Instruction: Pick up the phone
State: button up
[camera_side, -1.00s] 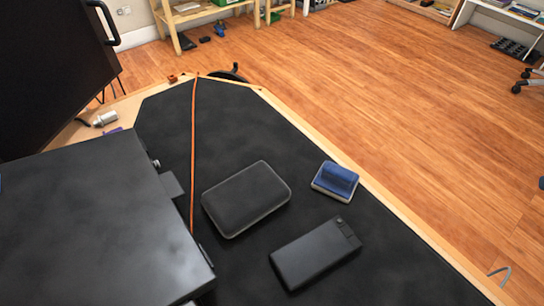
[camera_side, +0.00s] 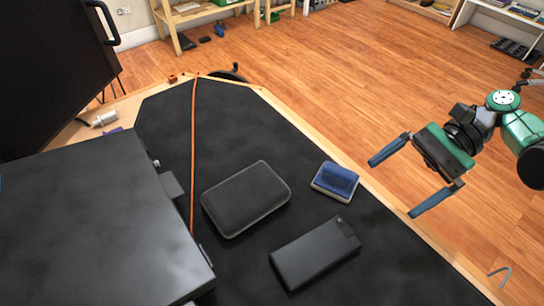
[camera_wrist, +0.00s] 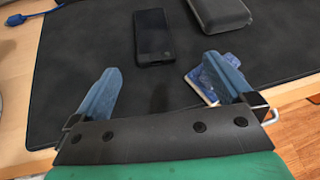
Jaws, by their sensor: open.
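The phone appears to be the dark slab (camera_side: 310,257) lying flat on the black mat, with a small raised part at its upper right end. In the wrist view the phone (camera_wrist: 154,35) lies flat ahead of the fingers, near the top middle. My gripper (camera_side: 393,189) is open and empty, above the table's right edge, up and to the right of the phone. In the wrist view both blue fingers of my gripper (camera_wrist: 161,63) are spread apart, with nothing between them. The phone is not touched.
A dark rounded case (camera_side: 247,198) and a small blue item with a pale edge (camera_side: 336,180) lie near the phone. A large black box (camera_side: 90,225) stands at left. An orange cord (camera_side: 193,150) crosses the mat. The mat's upper middle is clear.

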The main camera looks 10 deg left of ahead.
jog(key=shift+s+a+f+g, duration=0.2)
jog(key=shift+f+g, duration=0.15)
jog(key=shift+g, duration=0.05)
jog(key=shift+s+a+f+g, duration=0.15)
jog(key=shift+s+f+g, duration=0.05)
jog(key=shift+f+g, duration=0.2)
jog(key=shift+s+a+f, duration=0.15)
jog(key=shift+s+a, duration=0.05)
jog(key=shift+s, duration=0.05)
send_near(318, 249)
jog(key=x, duration=0.3)
jog(key=shift+s+a+r, duration=0.1)
jog(key=shift+s+r, duration=0.1)
jog(key=shift+r, duration=0.05)
jog(key=shift+f+x, duration=0.15)
jog(key=shift+x, duration=1.2)
jog(key=shift+f+x, duration=0.2)
jog(key=shift+x, duration=1.1)
jog(key=shift+w, duration=0.2)
jog(key=c, duration=1.3)
notch_tip(318, 249, up, 20)
